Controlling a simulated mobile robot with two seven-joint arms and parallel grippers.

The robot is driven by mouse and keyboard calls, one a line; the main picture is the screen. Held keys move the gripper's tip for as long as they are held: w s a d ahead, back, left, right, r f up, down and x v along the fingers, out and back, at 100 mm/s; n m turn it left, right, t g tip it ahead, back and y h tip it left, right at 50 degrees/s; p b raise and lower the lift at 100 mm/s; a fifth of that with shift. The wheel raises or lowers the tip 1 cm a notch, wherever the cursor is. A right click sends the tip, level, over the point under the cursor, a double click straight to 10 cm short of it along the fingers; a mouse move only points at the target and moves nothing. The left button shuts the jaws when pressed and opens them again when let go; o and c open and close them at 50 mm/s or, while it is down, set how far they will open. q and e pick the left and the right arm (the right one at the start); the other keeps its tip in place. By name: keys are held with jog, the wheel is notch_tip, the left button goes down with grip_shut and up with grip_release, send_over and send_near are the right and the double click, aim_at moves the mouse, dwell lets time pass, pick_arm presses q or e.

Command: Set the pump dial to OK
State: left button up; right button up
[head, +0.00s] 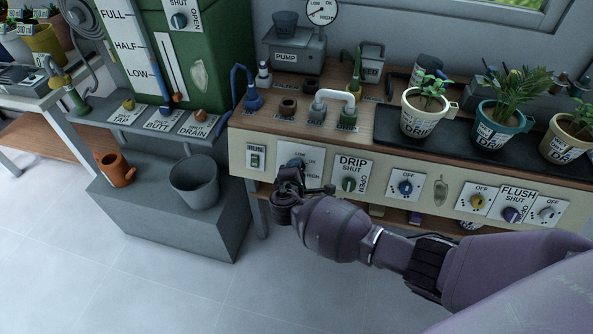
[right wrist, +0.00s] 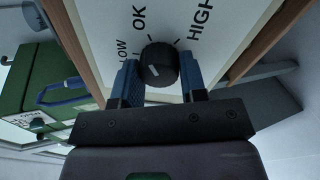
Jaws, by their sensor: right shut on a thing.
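The pump dial is a black round knob (right wrist: 158,65) with a short white pointer line on a white panel (right wrist: 100,12) marked LOW, OK and HIGH. In the right wrist view the pointer lies toward the left, LOW side; its exact setting is hard to tell. My right gripper (right wrist: 158,88) has a blue finger on each side of the knob and is shut on it. In the head view my right gripper (head: 287,188) covers the knob and part of its panel (head: 297,157). My left gripper is not in view.
Potted plants (head: 428,108) stand on the bench at right.

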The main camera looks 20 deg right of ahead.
jog(key=o, duration=0.9)
jog(key=shift+o, duration=0.2)
jog(key=p+v, duration=0.2)
jog(key=v, duration=0.9)
jog(key=shift+p, duration=0.4)
jog(key=shift+f, duration=0.1)
